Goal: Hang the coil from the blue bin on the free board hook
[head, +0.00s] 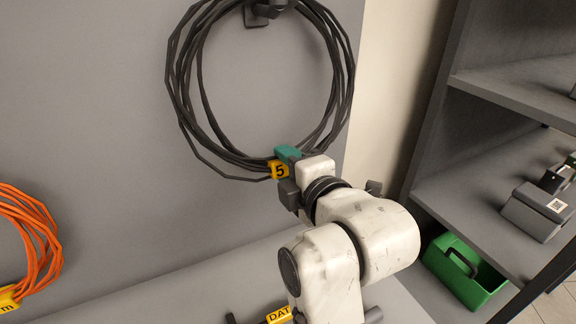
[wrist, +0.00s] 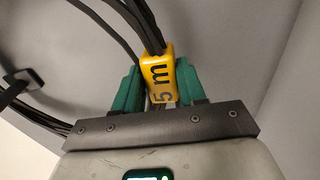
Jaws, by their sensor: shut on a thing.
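A black cable coil (head: 182,98) stands upright in front of the grey board, its top edge cut off by the frame. A dark board hook (head: 256,14) is at the top of the coil; I cannot tell whether the coil rests on it. My gripper (head: 283,162), with green fingers, is shut on the coil's yellow tag at the bottom of the loop. In the wrist view the tag (wrist: 158,76), marked 5 m, sits between the green fingers of my gripper (wrist: 156,92), with black strands rising from it. The blue bin is not in view.
An orange coil (head: 40,238) with a yellow tag is at the left of the board (head: 110,130). A black item with a yellow label (head: 279,315) lies on the ledge below. Grey shelves (head: 480,205) with a green bin (head: 462,272) stand at the right.

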